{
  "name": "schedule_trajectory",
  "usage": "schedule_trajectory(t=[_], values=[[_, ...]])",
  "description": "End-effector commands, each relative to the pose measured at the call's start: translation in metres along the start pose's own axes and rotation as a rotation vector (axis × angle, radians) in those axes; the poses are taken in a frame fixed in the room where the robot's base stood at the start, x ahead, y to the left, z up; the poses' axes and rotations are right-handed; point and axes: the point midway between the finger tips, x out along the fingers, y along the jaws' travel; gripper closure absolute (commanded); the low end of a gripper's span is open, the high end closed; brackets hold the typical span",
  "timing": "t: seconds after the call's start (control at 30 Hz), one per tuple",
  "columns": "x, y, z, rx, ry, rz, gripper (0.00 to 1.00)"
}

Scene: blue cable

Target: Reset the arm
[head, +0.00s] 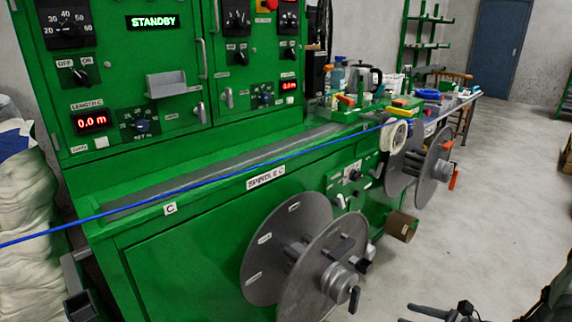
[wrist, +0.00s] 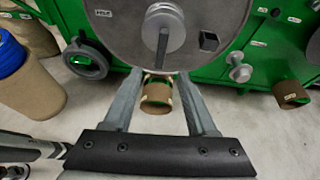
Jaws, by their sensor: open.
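My gripper (wrist: 157,84) is open in the wrist view, its two grey fingers spread and pointing at the machine. A short brown cardboard tube (wrist: 157,98) shows in the gap between the fingers; I cannot tell its distance, and no finger visibly touches it. The large grey reel disc (wrist: 205,32) with its hub fills the top of that view, past the fingertips. A dark jointed part shows at the bottom right of the head view, but I cannot make out the gripper there.
A blue cable (head: 50,231) stretches across the green machine (head: 200,270) in the head view. Two grey reels, the near one (head: 305,290) and the far one (head: 435,165), stick out from its front. A cardboard barrel (wrist: 35,90) stands left. Concrete floor (head: 500,190) is clear at right.

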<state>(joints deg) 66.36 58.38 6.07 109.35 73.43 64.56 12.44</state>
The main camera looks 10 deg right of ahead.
Motion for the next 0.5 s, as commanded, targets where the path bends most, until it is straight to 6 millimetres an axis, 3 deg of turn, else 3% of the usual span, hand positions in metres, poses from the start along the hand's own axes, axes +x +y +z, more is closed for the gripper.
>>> schedule_trajectory(t=[0.17,0.5], values=[[0.013,0.015,0.047,-0.189,0.069,0.126,0.43],[0.031,0.077,0.151,-0.731,0.237,0.439,0.43]])
